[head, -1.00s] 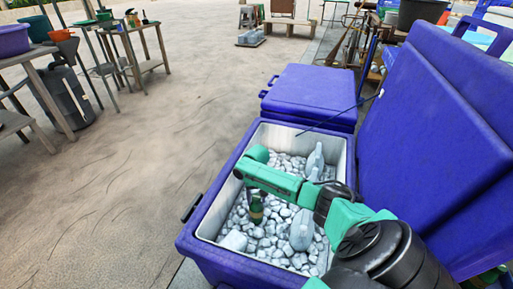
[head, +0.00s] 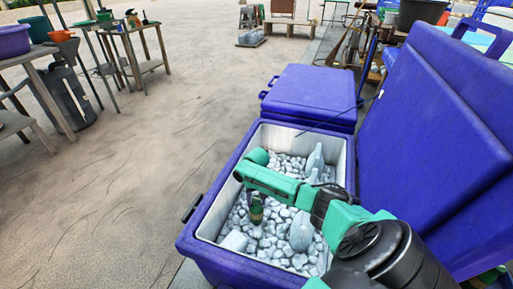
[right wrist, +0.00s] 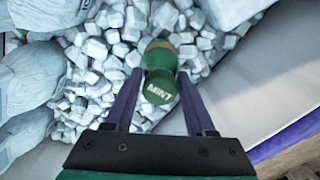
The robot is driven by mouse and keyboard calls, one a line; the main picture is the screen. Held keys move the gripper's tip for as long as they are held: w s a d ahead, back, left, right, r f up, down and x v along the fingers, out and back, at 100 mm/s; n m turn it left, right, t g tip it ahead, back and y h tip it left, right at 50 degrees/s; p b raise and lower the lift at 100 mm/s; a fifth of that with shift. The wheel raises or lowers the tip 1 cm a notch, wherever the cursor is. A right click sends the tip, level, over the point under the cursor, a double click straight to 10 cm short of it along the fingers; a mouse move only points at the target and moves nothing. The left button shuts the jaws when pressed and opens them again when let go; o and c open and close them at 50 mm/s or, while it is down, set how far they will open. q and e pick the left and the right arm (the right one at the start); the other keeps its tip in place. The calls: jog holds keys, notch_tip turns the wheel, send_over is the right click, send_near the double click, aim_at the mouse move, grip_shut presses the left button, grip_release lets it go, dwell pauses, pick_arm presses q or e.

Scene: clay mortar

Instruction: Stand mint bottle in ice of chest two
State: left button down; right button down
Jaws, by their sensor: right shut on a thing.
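In the head view the arm above hides the bottle's upper part. The bottle looks roughly upright among the ice cubes, but I cannot tell how deep its base sits. No number shows on the chest. My left gripper is out of view.
Pale grey-blue things (head: 302,232) lie on the ice, close beside the bottle. The chest's raised lid (head: 425,150) stands at right. A closed blue chest (head: 312,92) stands behind. Work tables (head: 148,66) are at the far left; the floor between is clear.

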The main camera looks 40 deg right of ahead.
jog(key=shift+f+b, duration=0.3)
jog(key=shift+f, duration=0.15)
jog(key=shift+c, duration=0.8)
grip_release()
jog(key=shift+o, duration=0.3)
